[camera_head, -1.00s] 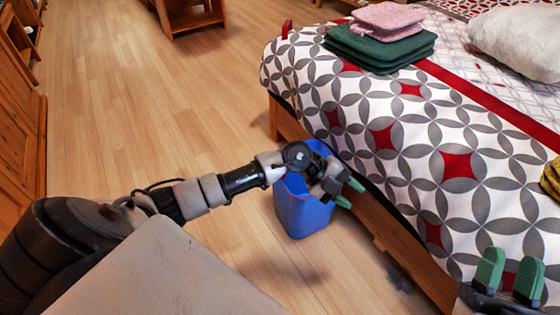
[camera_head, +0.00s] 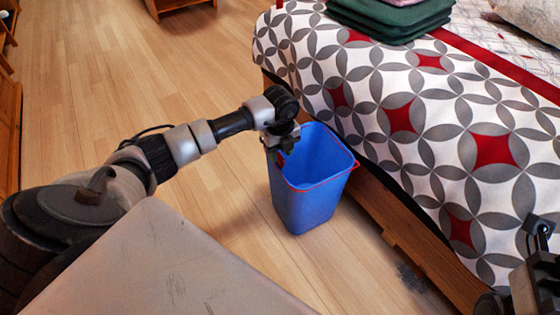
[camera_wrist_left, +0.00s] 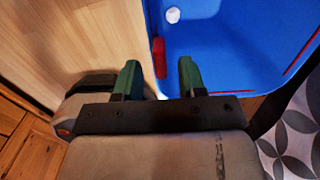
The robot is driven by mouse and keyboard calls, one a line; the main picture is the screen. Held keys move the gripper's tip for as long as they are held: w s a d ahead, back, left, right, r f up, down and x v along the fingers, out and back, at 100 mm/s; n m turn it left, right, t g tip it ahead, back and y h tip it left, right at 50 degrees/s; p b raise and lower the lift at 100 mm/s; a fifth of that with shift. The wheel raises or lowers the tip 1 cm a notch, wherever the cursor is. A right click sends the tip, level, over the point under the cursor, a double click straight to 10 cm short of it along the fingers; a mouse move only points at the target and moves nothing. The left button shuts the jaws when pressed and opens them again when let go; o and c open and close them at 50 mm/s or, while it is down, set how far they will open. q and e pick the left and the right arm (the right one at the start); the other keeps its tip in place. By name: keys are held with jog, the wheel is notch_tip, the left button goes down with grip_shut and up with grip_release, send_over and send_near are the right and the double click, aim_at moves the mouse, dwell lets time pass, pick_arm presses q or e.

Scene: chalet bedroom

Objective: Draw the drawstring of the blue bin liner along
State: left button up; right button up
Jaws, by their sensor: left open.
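The blue bin liner (camera_head: 312,202) lines an upright bin on the wood floor beside the bed. Its red drawstring (camera_head: 322,187) shows along the near rim. In the left wrist view, a short red piece of the drawstring (camera_wrist_left: 159,58) stands at the rim of the liner (camera_wrist_left: 225,60). My left gripper (camera_head: 280,158) points down at the bin's left rim. In its wrist view the green fingers (camera_wrist_left: 160,72) are open, with the red piece ahead, between their tips in the picture; contact cannot be told. My right arm's end (camera_head: 538,262) is at the right edge; its fingertips are not clear.
The bed (camera_head: 400,115) with its patterned cover stands close along the bin's right side. Folded green cloths (camera_head: 390,20) lie on it. A small white object (camera_wrist_left: 172,15) is inside the bin. The wood floor (camera_head: 130,85) to the left is clear.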

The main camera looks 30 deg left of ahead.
pick_arm(q)
jog(key=shift+f+b, duration=0.35)
jog(key=shift+f, duration=0.95)
grip_shut()
